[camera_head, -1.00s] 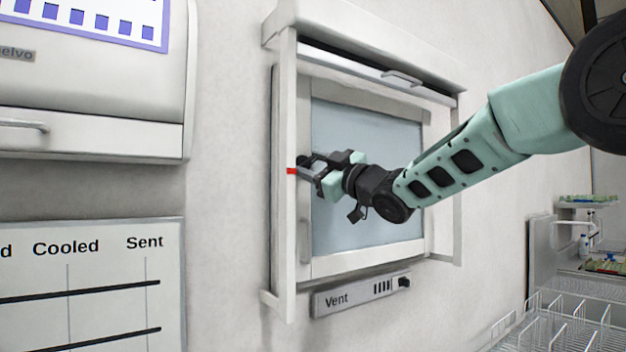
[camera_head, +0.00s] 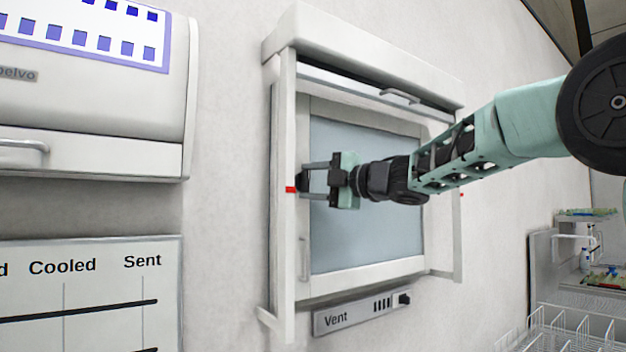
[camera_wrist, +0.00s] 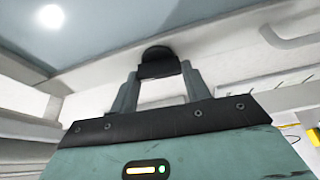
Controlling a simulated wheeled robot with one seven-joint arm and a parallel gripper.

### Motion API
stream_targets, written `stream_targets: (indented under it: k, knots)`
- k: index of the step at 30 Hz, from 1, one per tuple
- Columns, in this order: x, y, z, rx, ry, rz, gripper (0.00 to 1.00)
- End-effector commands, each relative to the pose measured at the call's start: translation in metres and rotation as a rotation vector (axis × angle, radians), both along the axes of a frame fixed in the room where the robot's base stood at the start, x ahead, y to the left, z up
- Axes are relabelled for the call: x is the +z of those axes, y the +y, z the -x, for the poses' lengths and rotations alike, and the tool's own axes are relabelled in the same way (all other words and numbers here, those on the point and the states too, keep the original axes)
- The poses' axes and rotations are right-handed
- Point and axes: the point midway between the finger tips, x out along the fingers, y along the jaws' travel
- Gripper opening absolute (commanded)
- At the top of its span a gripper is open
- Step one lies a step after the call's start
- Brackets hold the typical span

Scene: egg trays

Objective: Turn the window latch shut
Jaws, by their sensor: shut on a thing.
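The window (camera_head: 360,235) is a pale blue-grey pane in a white frame on the wall. Its dark latch (camera_head: 303,181) is at the left side of the frame, beside a small red mark (camera_head: 291,189). My gripper (camera_head: 309,181) reaches it from the right, its two fingers roughly level, one above the other. In the wrist view my gripper (camera_wrist: 160,75) has its fingertips on both sides of the black, rounded latch (camera_wrist: 157,55), closed on it. The fingers partly hide the latch, so its exact angle is hard to tell.
A vent panel (camera_head: 362,303) is just below. A white cabinet (camera_head: 95,90) and a chart board (camera_head: 90,295) are left; wire racks (camera_head: 575,320) stand lower right.

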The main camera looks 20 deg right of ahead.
Motion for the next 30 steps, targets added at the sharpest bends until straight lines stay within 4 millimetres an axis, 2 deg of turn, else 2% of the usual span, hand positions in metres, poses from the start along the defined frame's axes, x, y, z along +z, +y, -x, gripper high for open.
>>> stream_targets:
  k: [9, 24, 25, 26, 27, 30]
  knots:
    - [0.0000, 0.0003, -0.0001, 0.000, -0.031, 0.096, 0.24]
    - [-0.0007, 0.0005, 0.0000, 0.001, -0.035, 0.111, 0.24]
    - [-0.0008, 0.0005, 0.0000, 0.001, -0.035, 0.111, 0.56]
    - [-0.0007, 0.0006, 0.0001, 0.001, -0.035, 0.111, 0.64]
    - [-0.0006, 0.0006, 0.0001, 0.001, -0.035, 0.111, 0.69]
    - [-0.0004, 0.0005, 0.0000, 0.001, -0.035, 0.110, 0.69]
